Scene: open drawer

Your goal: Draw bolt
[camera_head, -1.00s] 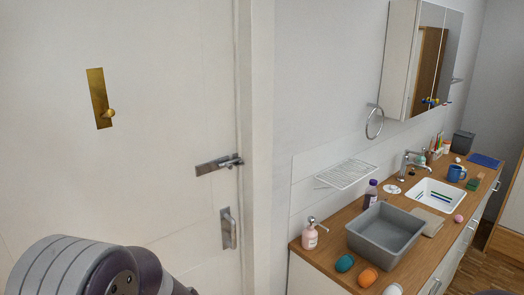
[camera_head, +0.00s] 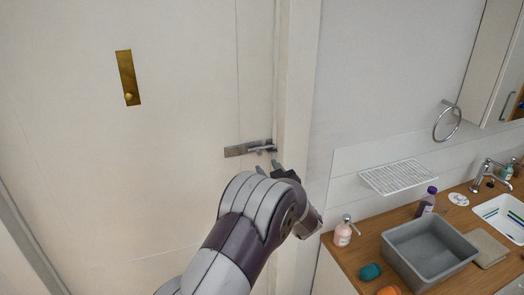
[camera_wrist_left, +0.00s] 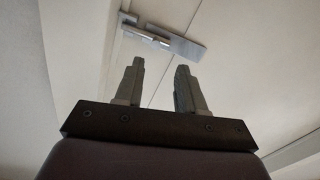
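The metal bolt (camera_head: 250,148) is mounted level on the white door near its right edge, with its rod and knob at the right end by the frame. In the left wrist view the bolt (camera_wrist_left: 180,44) lies beyond the fingertips, with a small keeper plate to its left. My left gripper (camera_head: 269,168) is just below the bolt in the head view, partly hidden by my wrist. In the left wrist view the left gripper (camera_wrist_left: 158,66) has its two fingers apart with nothing between them. It does not appear to touch the bolt. My right gripper is not in view.
A brass plate with a knob (camera_head: 127,80) is higher on the door. To the right stands a wooden counter (camera_head: 345,262) with a grey basin (camera_head: 430,250), a pink soap bottle (camera_head: 343,234) and a purple-capped bottle (camera_head: 427,201). A wire rack (camera_head: 397,177) is on the wall.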

